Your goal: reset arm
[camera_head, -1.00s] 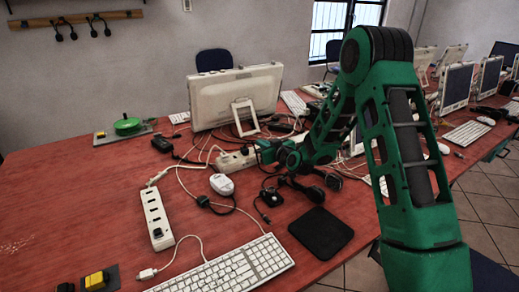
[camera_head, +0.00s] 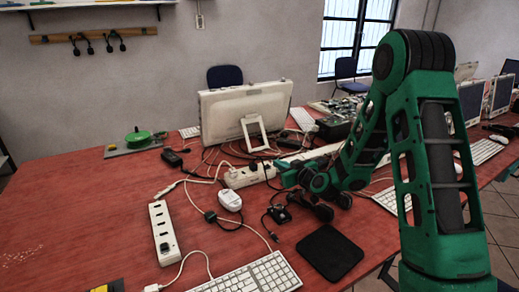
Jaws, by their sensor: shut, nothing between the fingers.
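My green arm comes in from the right and bends down over the table. My gripper (camera_head: 332,206) is at its end, low over the middle of the red table (camera_head: 90,220), shut and empty. It is small and dark here, and the arm's wrist partly hides what is behind it. A black mouse pad (camera_head: 331,252) lies just in front of it. A small black device with a cable (camera_head: 279,213) lies to its left. A white power strip (camera_head: 249,176) lies behind and to the left, among tangled cables.
Another power strip (camera_head: 164,233), a white mouse (camera_head: 229,200) and a keyboard (camera_head: 262,276) lie nearer. A white monitor (camera_head: 244,112) stands at the back. A green reel (camera_head: 137,136) is at the far left. The table's left part is mostly clear.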

